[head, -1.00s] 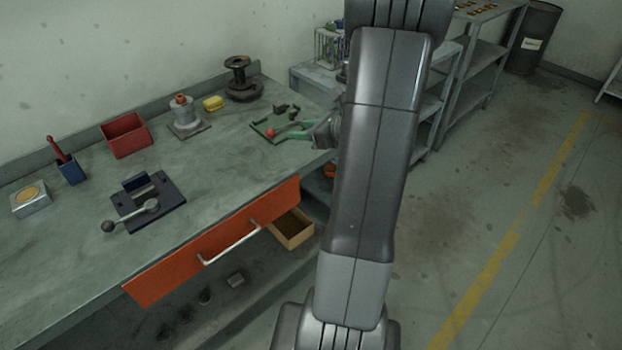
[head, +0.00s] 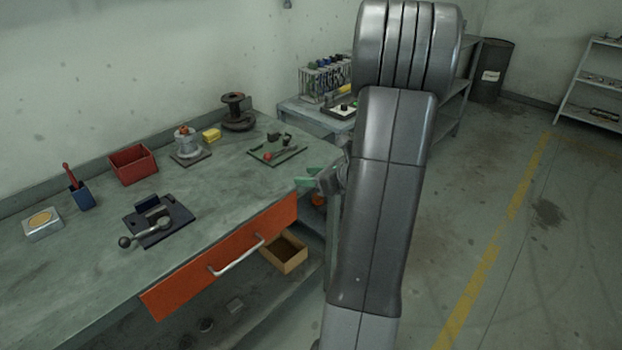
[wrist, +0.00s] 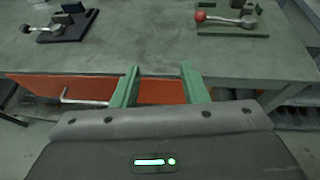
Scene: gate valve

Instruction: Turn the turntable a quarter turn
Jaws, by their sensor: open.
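No part is plainly marked as the turntable. The likeliest is a grey round fixture with an orange cap on a square plate (head: 187,146), at the back of the bench. A green plate (head: 270,158) carries a lever with a red ball (head: 267,156); the ball also shows at the top right of the wrist view (wrist: 200,17). My gripper (head: 308,178) has green fingers, open and empty, near the bench's right front edge. In the wrist view my gripper (wrist: 160,68) points at the bench edge, short of the lever and apart from it.
An orange drawer (head: 225,255) with a handle sits below. A tube rack (head: 325,75) stands behind my arm.

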